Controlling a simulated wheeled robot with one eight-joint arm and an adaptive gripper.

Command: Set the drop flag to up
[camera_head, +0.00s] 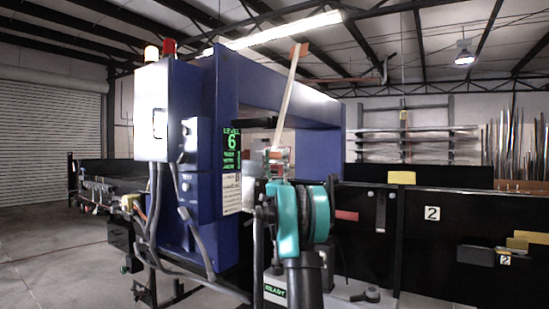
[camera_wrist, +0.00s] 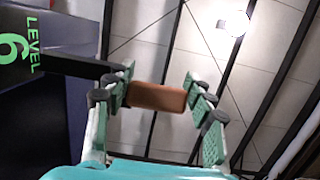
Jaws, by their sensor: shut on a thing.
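The drop flag (camera_head: 288,97) shows in the head view as a pale, thin staff with an orange tip. It stands nearly upright, leaning a little right, in front of the blue detector arch. My gripper (camera_head: 277,160) is at the staff's lower end. In the wrist view, an orange-brown block, seemingly part of the drop flag (camera_wrist: 158,97), sits between the fingers of my gripper (camera_wrist: 160,95). The gripper is shut on it. The exact joint between block and staff is hidden.
The blue detector arch (camera_head: 222,90) with a "LEVEL 6" sign stands just behind and left of my gripper. Black conveyor side panels (camera_head: 455,215) run to the right. A grey control box (camera_head: 155,110) with hanging cables is at left. Open floor (camera_head: 45,245) lies far left.

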